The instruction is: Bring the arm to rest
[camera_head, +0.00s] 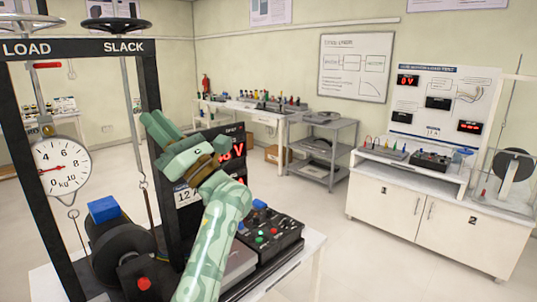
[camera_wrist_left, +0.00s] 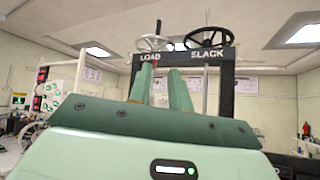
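My left arm, pale green with darker patches, rises from the bottom of the head view. Its gripper (camera_head: 150,122) is raised in front of the black test rig frame (camera_head: 150,85), pointing up and to the left. In the left wrist view, the two green fingers (camera_wrist_left: 161,72) stand a little apart with nothing between them. The rig's LOAD and SLACK handwheels show beyond them. I cannot tell whether the gripper touches the rig. My right gripper is in neither view.
A dial gauge (camera_head: 62,165) hangs in the rig at left. A control box (camera_head: 268,235) with buttons and a red-digit display (camera_head: 236,146) are close beside my arm. A grey shelf cart (camera_head: 322,150) and white cabinet (camera_head: 425,222) stand farther back. The floor between is clear.

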